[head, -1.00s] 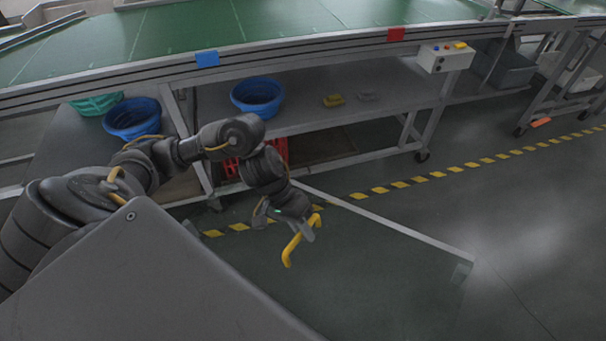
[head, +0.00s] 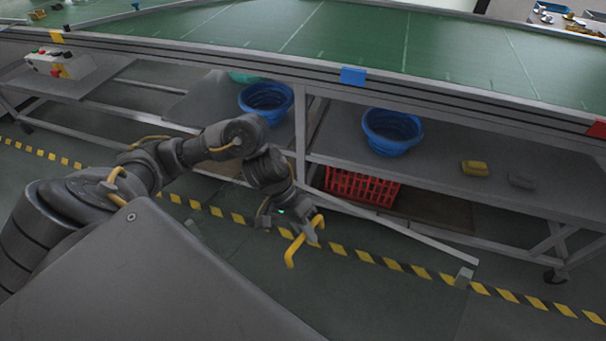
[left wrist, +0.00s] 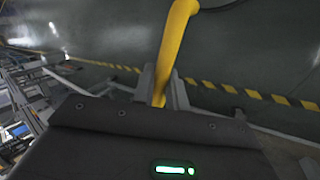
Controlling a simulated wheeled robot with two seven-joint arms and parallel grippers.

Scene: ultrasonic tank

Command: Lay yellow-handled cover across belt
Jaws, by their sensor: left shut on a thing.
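The cover looks like a see-through sheet with a pale grey edge bar (head: 405,229) and a small grey block at its right end. Its yellow handle (head: 292,250) also shows in the left wrist view (left wrist: 174,42). My left gripper (head: 306,231) is shut on the handle, its fingers on either side of it in the left wrist view (left wrist: 161,88). The cover hangs over the floor, in front of the conveyor frame and apart from the belt. The green belt (head: 370,38) runs across the top of the head view. My right gripper is not in view.
A blue tag (head: 352,76) and a red tag (head: 597,129) mark the belt's near rail. Blue bowls (head: 392,132) and yellow and grey blocks sit on the lower shelf (head: 440,185); a red crate (head: 362,187) stands beneath. Striped floor tape (head: 337,248) runs alongside. The near belt surface looks clear.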

